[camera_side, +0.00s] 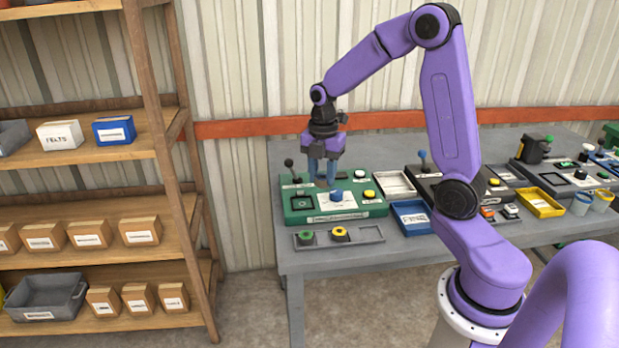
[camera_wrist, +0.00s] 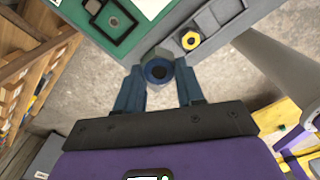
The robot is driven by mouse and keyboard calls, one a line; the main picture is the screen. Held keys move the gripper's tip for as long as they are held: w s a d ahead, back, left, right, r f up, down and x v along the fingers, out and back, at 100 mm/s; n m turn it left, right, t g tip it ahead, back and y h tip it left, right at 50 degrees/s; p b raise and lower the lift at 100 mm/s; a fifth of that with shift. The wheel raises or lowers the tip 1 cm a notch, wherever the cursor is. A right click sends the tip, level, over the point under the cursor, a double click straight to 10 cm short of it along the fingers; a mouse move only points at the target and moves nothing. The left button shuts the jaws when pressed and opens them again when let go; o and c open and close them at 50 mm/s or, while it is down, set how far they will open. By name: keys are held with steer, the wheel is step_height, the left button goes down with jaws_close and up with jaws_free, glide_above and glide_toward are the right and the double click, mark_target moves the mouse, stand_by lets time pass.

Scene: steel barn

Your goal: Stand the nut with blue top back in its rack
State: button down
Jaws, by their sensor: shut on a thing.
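My gripper (camera_side: 322,184) is raised above the green control panel (camera_side: 292,216) in the side view, with its blue fingers pointing down. The grey rack (camera_side: 372,233) lies in front of the panel. A green-topped nut (camera_side: 305,238) sits at its left and a yellow-topped nut (camera_side: 340,233) in its middle. The right slot is empty.
The panel carries a black joystick (camera_side: 289,164), a blue knob (camera_side: 337,194) and a yellow button (camera_side: 369,194). A blue bin (camera_side: 412,228) and a white tray (camera_side: 396,184) stand right of it. Wooden shelves (camera_side: 165,150) stand to the left, off the table.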

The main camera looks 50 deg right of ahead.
steer(key=s+a+m, duration=0.1)
steer(key=s+m, duration=1.7)
steer(key=s, duration=0.6)
glide_above(369, 234)
steer(key=f, duration=0.9)
steer(key=shift+s+a+f, duration=0.15)
steer(key=shift+s+f, duration=0.1)
steer(key=shift+w+f, duration=0.3)
steer(key=shift+f, duration=1.55)
steer(key=shift+s+f, duration=0.1)
steer(key=shift+f, duration=0.05)
